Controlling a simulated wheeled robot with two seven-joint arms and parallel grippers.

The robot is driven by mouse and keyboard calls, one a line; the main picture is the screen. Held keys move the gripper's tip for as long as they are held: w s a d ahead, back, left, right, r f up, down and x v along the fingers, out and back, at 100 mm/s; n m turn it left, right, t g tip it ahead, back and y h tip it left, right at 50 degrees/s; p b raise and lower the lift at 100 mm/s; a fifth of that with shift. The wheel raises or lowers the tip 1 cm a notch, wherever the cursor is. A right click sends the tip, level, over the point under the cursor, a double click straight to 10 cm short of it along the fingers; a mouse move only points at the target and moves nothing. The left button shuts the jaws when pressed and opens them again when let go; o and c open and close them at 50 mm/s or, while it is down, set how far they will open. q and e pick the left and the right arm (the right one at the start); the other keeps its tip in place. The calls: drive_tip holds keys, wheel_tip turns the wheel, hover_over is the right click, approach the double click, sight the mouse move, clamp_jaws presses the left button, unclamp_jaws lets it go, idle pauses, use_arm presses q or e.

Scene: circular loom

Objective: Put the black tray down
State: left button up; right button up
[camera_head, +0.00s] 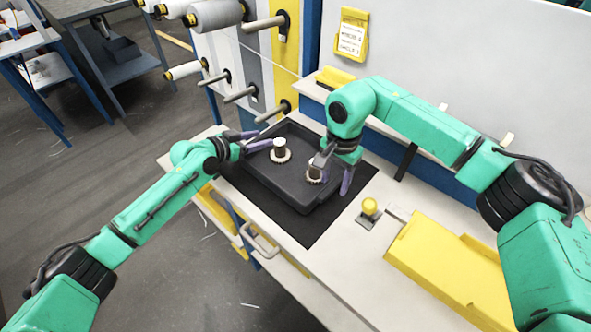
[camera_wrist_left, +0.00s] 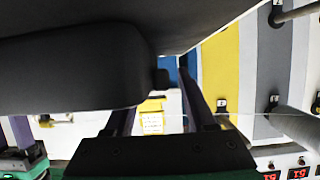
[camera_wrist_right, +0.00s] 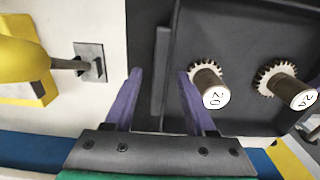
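The black tray (camera_head: 263,186) lies over the dark mat (camera_head: 310,232) on the white table and looks level; it appears to rest on the mat. Two toothed discs with dark, white-topped posts stand in it: one at left (camera_head: 280,151), one at right (camera_head: 314,170) partly behind my right gripper. My left gripper (camera_head: 262,140) is at the tray's far left end; its fingers (camera_wrist_left: 160,105) are apart around a small lug (camera_wrist_left: 162,79). My right gripper (camera_head: 338,183) is at the right end; its fingers (camera_wrist_right: 157,95) are apart on either side of the tray's wall and lug (camera_wrist_right: 161,65).
A yellow knob (camera_head: 369,206) and a yellow box (camera_head: 440,260) stand right of the mat. A panel with pegs and thread spools (camera_head: 215,15) rises behind the tray. A yellow-fronted drawer with a handle (camera_head: 260,243) is at the table's front.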

use_arm(q)
drive_tip(key=shift+s, duration=0.1)
drive_tip(key=v, duration=1.1)
drive_tip(key=shift+s+a+r, duration=0.1)
drive_tip(key=shift+s+a, duration=0.15)
drive_tip(key=shift+s, duration=0.05)
use_arm(e)
drive_tip(key=shift+s+r, duration=0.1)
use_arm(q)
drive_tip(key=shift+s+r, duration=0.1)
use_arm(e)
drive_tip(key=shift+r, duration=0.1)
wheel_tip(320, 180, up, 12)
use_arm(q)
drive_tip(key=shift+a, duration=0.1)
use_arm(e)
drive_tip(key=shift+a, duration=0.15)
